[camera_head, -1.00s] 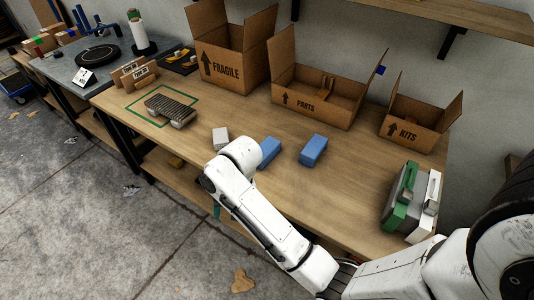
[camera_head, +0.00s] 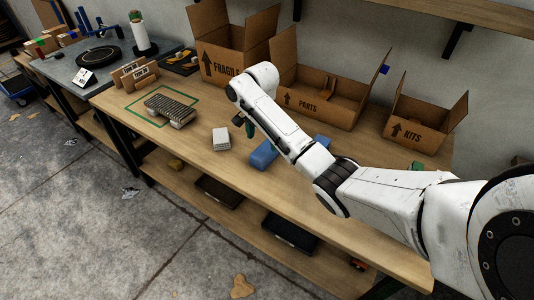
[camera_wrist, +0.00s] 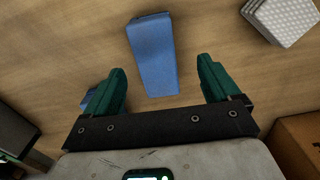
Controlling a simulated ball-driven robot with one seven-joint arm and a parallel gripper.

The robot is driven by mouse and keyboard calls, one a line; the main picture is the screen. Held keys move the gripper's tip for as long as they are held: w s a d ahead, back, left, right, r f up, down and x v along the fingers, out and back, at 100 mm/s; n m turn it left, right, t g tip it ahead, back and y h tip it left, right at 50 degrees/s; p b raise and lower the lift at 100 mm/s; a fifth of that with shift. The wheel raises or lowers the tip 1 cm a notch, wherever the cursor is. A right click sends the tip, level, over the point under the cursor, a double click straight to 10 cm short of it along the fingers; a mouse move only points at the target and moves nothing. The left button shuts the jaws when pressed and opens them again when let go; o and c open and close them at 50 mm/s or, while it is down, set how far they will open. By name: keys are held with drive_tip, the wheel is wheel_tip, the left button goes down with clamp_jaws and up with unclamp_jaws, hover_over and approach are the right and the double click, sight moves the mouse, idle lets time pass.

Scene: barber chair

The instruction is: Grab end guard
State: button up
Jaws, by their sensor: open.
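Nothing in view is labelled as the end guard, and I cannot tell which part it is. A blue block (camera_head: 263,155) lies on the workbench, with a second blue block (camera_head: 322,142) partly hidden behind my arm. A pale grey block (camera_head: 221,139) lies left of the blue ones. My gripper (camera_head: 246,127) hangs above the bench. In the wrist view my gripper (camera_wrist: 163,88) has its green fingers apart and empty. A blue block (camera_wrist: 152,52) shows beyond the fingertips, in line with the gap. The pale grey block (camera_wrist: 283,18) is at upper right there.
Cardboard boxes marked FRAGILE (camera_head: 222,60), PARTS (camera_head: 308,105) and KITS (camera_head: 410,130) stand along the back. The bench front (camera_head: 225,180) is mostly clear.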

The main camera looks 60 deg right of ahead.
sight(264, 150)
drive_tip(key=f, duration=0.5)
drive_tip(key=shift+s+f, duration=0.2)
drive_tip(key=shift+s, duration=0.15)
drive_tip(key=shift+f, duration=0.3)
drive_tip(key=shift+f, duration=0.25)
drive_tip(key=shift+c, duration=0.2)
drive_tip(key=c, duration=1)
drive_tip(key=shift+r, duration=0.15)
